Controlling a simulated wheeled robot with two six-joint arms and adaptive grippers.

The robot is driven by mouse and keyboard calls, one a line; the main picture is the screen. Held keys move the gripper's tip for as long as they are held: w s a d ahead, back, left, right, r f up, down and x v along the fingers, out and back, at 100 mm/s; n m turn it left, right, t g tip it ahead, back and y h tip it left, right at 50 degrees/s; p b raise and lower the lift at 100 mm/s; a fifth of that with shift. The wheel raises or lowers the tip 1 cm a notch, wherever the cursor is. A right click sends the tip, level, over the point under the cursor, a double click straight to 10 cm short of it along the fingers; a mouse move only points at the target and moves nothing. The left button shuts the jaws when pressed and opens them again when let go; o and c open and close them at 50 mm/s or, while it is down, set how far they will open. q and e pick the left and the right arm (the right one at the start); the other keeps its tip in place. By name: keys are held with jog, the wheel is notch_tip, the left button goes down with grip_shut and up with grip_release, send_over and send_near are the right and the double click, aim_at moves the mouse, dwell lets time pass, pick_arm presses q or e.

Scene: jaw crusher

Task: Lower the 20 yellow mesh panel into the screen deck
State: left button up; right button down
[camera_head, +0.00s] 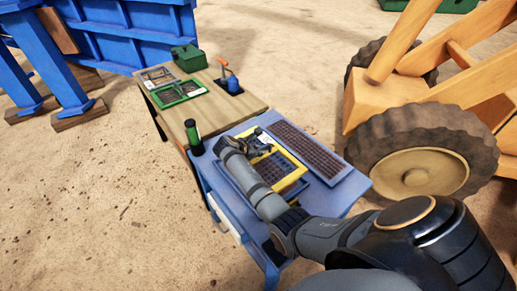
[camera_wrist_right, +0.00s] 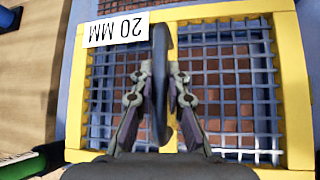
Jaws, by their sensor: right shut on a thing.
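The yellow-framed mesh panel (camera_head: 291,159) is over the blue screen deck (camera_head: 298,188) on the blue table. In the right wrist view the panel (camera_wrist_right: 295,95) fills most of the picture, with a white "20 MM" label (camera_wrist_right: 114,30) upside down at its upper left. My right gripper (camera_head: 262,148) is shut on the dark handle bar (camera_wrist_right: 160,80) at the panel's middle. Blue shows through the mesh and beyond the frame's edge. I cannot tell how large the gap between panel and deck is. My left gripper is not in view.
A dark mesh panel (camera_head: 308,152) lies to the right on the blue table. A green cylinder (camera_head: 193,135) stands at the left corner. The wooden table (camera_head: 215,115) behind holds a green-framed tray (camera_head: 180,92) and a green box (camera_head: 188,58). A large wheel (camera_head: 420,170) stands right.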

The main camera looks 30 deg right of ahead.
jog(key=shift+w+f+b, duration=0.1)
jog(key=shift+f+b, duration=2.15)
jog(key=shift+f, duration=2.1)
jog(key=c, duration=1.3)
grip_release()
jog(key=shift+s+f, duration=0.2)
jog(key=v, duration=0.7)
jog(key=shift+a+r, duration=0.2)
jog(key=shift+r, duration=0.15)
